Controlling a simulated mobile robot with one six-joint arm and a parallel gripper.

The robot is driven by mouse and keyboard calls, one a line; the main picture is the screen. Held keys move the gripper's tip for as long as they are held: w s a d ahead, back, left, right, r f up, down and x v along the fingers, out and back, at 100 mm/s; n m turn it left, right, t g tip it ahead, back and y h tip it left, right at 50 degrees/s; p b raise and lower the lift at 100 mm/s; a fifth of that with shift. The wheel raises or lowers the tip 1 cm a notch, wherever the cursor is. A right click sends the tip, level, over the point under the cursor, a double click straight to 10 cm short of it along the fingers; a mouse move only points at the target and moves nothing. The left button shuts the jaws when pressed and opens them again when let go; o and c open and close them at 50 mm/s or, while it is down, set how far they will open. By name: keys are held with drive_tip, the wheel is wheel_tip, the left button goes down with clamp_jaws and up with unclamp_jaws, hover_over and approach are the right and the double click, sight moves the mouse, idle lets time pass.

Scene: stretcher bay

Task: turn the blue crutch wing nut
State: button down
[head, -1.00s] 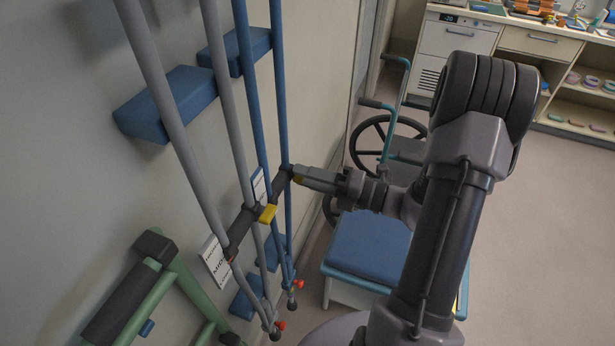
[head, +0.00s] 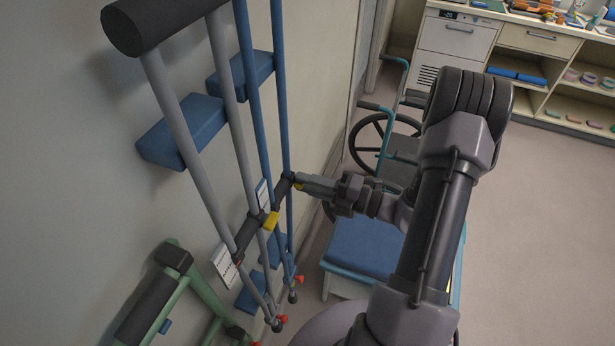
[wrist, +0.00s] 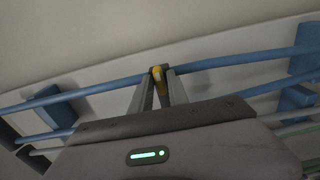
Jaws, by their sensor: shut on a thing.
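The blue crutch (head: 280,90) stands upright against the wall, with a dark hand grip (head: 283,190) between its two tubes. Its yellow wing nut (wrist: 157,76) sits at the front tube, between my fingertips in the wrist view. My gripper (wrist: 157,84) is shut on that wing nut. In the head view my gripper (head: 304,184) reaches the grip's end from the right, and its fingers hide most of the nut.
Blue wall supports (head: 183,130) jut out behind the crutches. A green frame (head: 170,295) is at lower left. A blue-seated stool (head: 365,250) and a wheelchair (head: 385,140) stand close behind my arm.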

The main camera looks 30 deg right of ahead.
drive_tip(key=c, duration=1.5)
unclamp_jaws()
drive_tip(key=shift+o, duration=0.2)
drive_tip(key=p+v, duration=0.1)
drive_tip(key=v, duration=1.6)
drive_tip(key=shift+p, duration=0.35)
drive_tip(key=shift+s+d, duration=0.15)
drive_tip(key=shift+d, duration=0.05)
